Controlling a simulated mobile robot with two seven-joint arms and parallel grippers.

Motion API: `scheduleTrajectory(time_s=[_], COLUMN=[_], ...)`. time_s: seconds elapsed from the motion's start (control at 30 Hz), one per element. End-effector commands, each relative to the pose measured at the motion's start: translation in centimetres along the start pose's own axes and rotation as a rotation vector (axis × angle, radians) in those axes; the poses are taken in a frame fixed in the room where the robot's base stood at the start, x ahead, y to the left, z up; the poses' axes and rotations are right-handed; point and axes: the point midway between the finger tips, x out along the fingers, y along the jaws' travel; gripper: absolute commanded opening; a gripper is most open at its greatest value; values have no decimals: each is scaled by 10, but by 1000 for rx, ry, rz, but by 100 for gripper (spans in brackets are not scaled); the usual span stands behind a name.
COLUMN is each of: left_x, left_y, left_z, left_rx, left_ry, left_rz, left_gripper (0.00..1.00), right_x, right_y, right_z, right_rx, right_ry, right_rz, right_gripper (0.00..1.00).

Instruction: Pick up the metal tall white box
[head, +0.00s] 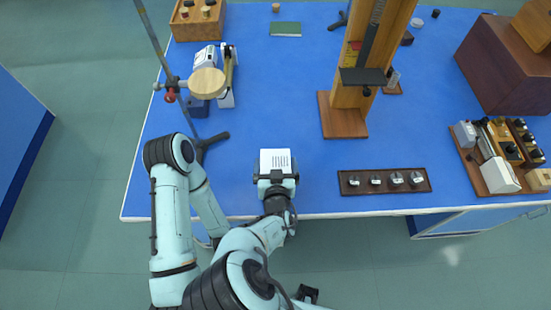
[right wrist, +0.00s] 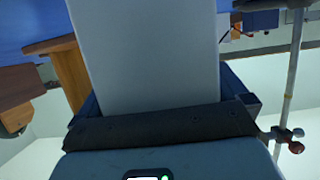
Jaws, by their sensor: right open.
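The tall white box (head: 275,158) stands near the front edge of the blue bench, with dark lines of print on its top. My right gripper (head: 276,177) is at its near side, jaws open. In the right wrist view the box's plain pale face (right wrist: 150,55) fills the middle, close in front of the palm. Dark blue finger parts of my right gripper (right wrist: 165,100) show at both sides of the box. The fingertips are mostly hidden behind it, and I cannot tell whether they touch it. I cannot make out my left gripper.
A retort stand (head: 207,140) with a round wooden disc (head: 207,82) rises to the left. A dark tray of small weights (head: 384,181) lies to the right. A tall wooden stand (head: 345,115) is behind. The blue bench (head: 260,100) is clear behind the box.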

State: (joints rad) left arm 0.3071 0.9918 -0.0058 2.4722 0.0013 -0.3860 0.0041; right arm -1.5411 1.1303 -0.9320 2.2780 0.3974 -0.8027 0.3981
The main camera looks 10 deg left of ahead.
Motion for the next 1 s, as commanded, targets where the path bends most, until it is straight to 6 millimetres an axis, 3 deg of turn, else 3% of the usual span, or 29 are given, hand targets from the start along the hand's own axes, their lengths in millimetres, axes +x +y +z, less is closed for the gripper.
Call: scheduleTrajectory(time_s=[0.27, 0.47, 0.77, 1.0], left_x=[1, 1, -1, -17], left_y=[-1, 0, 1, 9], left_z=[1, 1, 0, -8], left_rx=[0, 0, 0, 5], left_ry=[-2, -2, 0, 12], left_rz=[0, 0, 0, 4], left_gripper=[47, 47, 47, 47], right_x=[-2, -1, 0, 6], right_y=[-1, -1, 0, 2], right_z=[2, 1, -2, -26], right_rx=[0, 2, 2, 5], right_ry=[0, 3, 3, 7], right_rz=[-1, -1, -1, -2], right_gripper=[100, 38, 38, 38])
